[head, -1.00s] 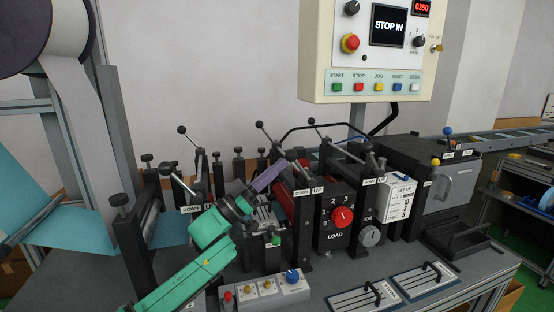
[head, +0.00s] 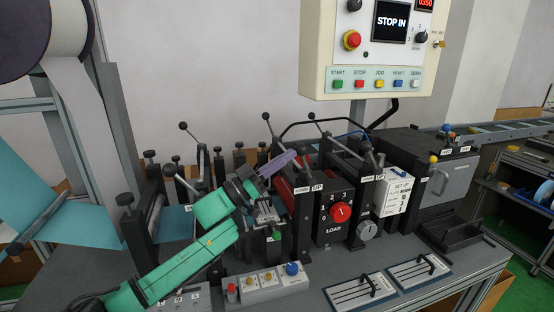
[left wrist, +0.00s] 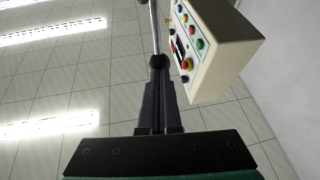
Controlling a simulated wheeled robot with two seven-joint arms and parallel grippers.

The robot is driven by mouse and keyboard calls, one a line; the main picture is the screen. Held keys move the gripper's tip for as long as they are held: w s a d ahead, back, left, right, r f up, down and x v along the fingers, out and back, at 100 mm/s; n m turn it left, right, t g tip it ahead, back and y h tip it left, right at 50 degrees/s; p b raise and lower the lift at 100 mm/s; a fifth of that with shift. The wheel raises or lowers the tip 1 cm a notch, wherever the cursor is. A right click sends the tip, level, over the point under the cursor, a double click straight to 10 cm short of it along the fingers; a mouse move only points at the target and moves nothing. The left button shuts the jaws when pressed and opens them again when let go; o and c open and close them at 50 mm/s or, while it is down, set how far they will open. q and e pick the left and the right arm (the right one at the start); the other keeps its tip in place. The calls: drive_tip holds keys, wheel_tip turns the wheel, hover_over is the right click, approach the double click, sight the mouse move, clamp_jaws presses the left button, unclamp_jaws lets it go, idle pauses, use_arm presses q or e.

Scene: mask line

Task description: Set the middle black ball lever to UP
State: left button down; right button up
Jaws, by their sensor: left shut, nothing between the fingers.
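The middle lever unit has a DOWN and UP label plate (head: 318,188) on its near post. My left gripper (head: 294,156) is shut and empty, its purple fingers pointing up and right over this unit. In the left wrist view my gripper (left wrist: 158,78) has a black lever ball (left wrist: 158,61) right at its fingertips, with a thin rod beyond it; touching or just apart, I cannot tell. In the head view the fingers cover that part of the near lever. A far black ball (head: 266,116) of the middle unit stands raised on its rod. My right gripper is out of view.
Other black ball levers stand at the left (head: 183,125) and right (head: 312,115). The red LOAD knob (head: 340,212) and a white SET UP card (head: 397,194) are right of my gripper. The control panel (head: 378,50) hangs above. A button box (head: 265,283) sits in front.

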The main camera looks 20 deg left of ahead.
sight(300, 147)
use_arm(q)
drive_tip(key=x, duration=0.1)
drive_tip(key=p+x, duration=0.1)
drive_tip(key=x, duration=0.2)
drive_tip(key=shift+s+d+r, duration=0.2)
drive_tip(key=shift+d+r, duration=0.2)
drive_tip(key=shift+r, duration=0.05)
drive_tip(key=d, duration=0.1)
drive_tip(key=w+d, duration=0.2)
drive_tip(key=shift+r, duration=0.25)
drive_tip(key=shift+w+d+f, duration=0.1)
drive_tip(key=shift+w+d, duration=0.3)
drive_tip(key=shift+d, duration=0.25)
drive_tip(key=shift+w+d+f, duration=0.1)
drive_tip(key=shift+w+d, duration=0.35)
drive_tip(key=shift+d, duration=0.4)
idle(0.3)
